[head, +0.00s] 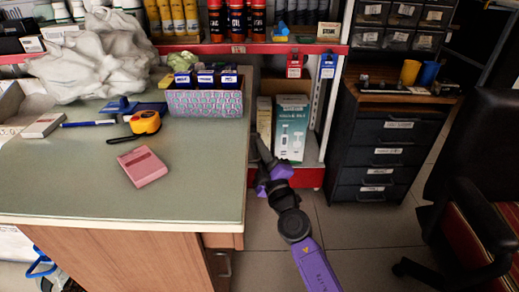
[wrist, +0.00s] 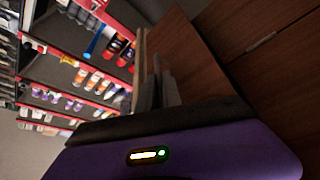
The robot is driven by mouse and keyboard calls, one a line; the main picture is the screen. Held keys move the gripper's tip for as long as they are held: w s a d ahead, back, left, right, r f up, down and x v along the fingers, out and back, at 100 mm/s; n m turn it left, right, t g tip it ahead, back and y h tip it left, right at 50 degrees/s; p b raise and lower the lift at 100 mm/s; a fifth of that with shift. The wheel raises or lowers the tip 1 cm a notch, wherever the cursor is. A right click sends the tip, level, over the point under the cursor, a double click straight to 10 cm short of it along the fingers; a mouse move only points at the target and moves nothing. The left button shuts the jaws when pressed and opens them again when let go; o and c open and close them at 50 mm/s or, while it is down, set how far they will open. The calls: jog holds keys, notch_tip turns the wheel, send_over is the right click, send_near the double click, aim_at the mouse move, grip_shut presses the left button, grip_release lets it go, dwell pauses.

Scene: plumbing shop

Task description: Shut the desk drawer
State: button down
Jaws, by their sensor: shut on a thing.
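The desk (head: 70,175) has a grey-green top and brown wooden sides. Below its right corner, a brown drawer front (head: 220,242) with a handle (head: 222,263) shows in part; the desk top hides the rest. My gripper (head: 262,152) is beside the desk's right edge, low over the gap before the shelf. In the wrist view my dark fingers (wrist: 155,88) are shut at the edge of a brown wooden panel (wrist: 182,62), seemingly the desk drawer. Another brown front with a handle (wrist: 262,40) is to the right. How far the drawer stands open cannot be told.
On the desk are a pink box (head: 142,167), a tape measure (head: 145,122), a patterned bin (head: 205,103) and white cloth (head: 95,60). A dark drawer cabinet (head: 385,140) and an office chair (head: 475,200) stand to the right. Tiled floor between is clear.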

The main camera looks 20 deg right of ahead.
jog(key=w+a, duration=0.1)
jog(key=a, duration=0.4)
jog(key=w+a+b, duration=0.1)
jog(key=a, duration=0.2)
jog(key=shift+w+a, duration=0.3)
jog(key=shift+w, duration=0.05)
jog(key=shift+a, duration=0.1)
jog(key=c, duration=1.8)
grip_release()
jog(key=shift+s, duration=0.1)
jog(key=shift+v, duration=3.8)
jog(key=shift+s+f, duration=0.1)
jog(key=shift+f, duration=0.05)
